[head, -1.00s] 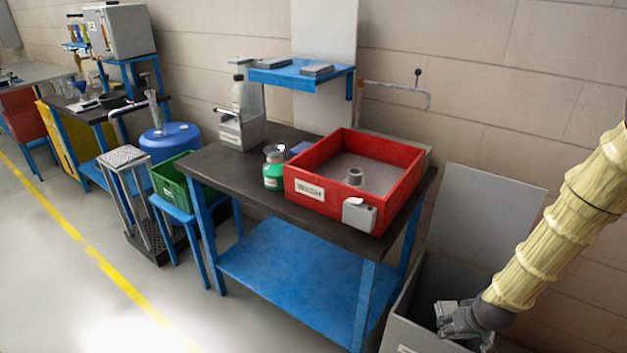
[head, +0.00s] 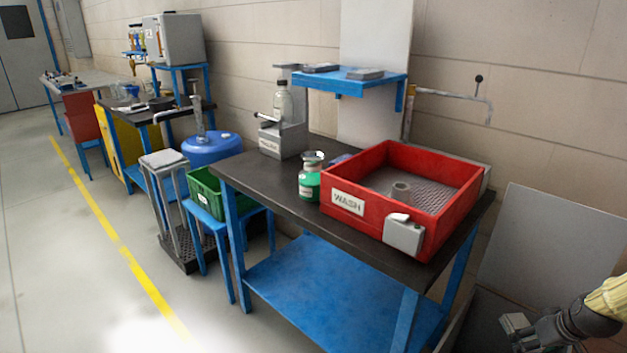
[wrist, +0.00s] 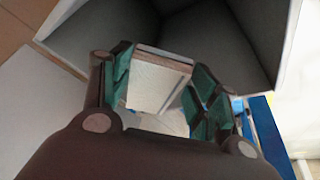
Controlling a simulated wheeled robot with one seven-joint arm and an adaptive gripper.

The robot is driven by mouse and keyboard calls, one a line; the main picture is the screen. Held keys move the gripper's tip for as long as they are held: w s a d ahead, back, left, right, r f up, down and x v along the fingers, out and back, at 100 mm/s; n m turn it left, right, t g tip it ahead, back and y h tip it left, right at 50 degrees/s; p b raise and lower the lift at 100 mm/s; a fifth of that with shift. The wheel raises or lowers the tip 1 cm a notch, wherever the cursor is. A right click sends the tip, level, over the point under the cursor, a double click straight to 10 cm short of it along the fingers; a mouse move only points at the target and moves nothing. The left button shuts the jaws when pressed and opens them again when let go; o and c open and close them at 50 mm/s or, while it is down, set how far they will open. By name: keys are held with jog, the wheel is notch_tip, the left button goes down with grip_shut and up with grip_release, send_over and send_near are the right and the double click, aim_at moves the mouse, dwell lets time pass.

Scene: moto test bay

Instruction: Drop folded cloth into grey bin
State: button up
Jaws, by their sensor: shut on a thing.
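The folded cloth (wrist: 155,80) is pale and flat-edged. In the wrist view it sits between the green finger pads of my gripper (wrist: 165,95), which is shut on it. The cloth is over the opening of the grey bin (wrist: 290,45), whose dark inside shows behind it. Little of the bin's body shows there, and the cloth is hard to make out.
A dark-topped workbench (head: 265,180) with blue legs stands left of the bin. It carries a red wash tray (head: 350,205) and a green bottle (head: 310,180). A green crate (head: 207,197) is further left. The floor (head: 60,270) in front is clear.

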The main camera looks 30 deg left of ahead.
jog(key=shift+f+b, duration=1.5)
jog(key=shift+f, duration=0.7)
jog(key=o, duration=1.3)
jog(key=shift+o, duration=0.2)
jog(key=shift+r, duration=0.1)
jog(key=v, duration=1.2)
jog(key=shift+d, duration=0.1)
